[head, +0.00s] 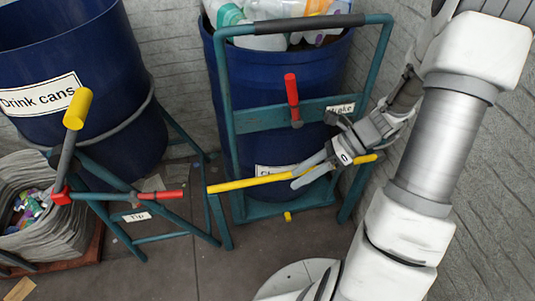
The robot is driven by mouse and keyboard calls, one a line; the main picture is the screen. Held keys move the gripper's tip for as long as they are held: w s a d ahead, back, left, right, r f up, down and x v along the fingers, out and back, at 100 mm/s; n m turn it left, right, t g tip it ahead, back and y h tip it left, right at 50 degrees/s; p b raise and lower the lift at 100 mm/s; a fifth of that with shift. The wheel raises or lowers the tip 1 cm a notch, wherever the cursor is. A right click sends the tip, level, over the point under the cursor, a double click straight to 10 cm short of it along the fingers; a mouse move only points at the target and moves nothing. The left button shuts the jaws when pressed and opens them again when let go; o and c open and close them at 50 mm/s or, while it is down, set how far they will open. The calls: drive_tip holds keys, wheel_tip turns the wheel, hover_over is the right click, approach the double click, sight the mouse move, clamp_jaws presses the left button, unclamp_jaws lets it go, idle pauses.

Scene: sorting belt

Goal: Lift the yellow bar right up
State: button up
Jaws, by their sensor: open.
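The yellow bar (245,183) runs nearly level across the lower part of a teal frame (226,100), in front of a blue bin. Its right end shows beyond my gripper. My gripper (299,174) reaches in from the right, its fingers open at the right half of the bar. One finger seems to lie above the bar and one below it; I cannot tell whether either touches it. The gripper hides a short stretch of the bar.
A blue bin (270,70) full of plastic bottles stands behind the frame. To the left are a "Drink cans" bin (60,50), a teal tipping stand (130,190) with red and yellow grips, and a grey basket (40,235). A red handle (291,88) stands above the bar.

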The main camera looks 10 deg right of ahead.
drive_tip(key=d+f+m+t+y+p, duration=0.25)
drive_tip(key=d+f+m+t, duration=0.35)
drive_tip(key=m, duration=0.5)
drive_tip(key=m+t+h, duration=0.1)
drive_tip(key=m+t, duration=0.4)
drive_tip(key=m, duration=0.6)
approach(277, 179)
drive_tip(key=b+x, duration=0.2)
drive_tip(key=x, duration=0.9)
drive_tip(key=shift+w+a+f+b, duration=0.15)
drive_tip(key=shift+b, duration=0.25)
clamp_jaws()
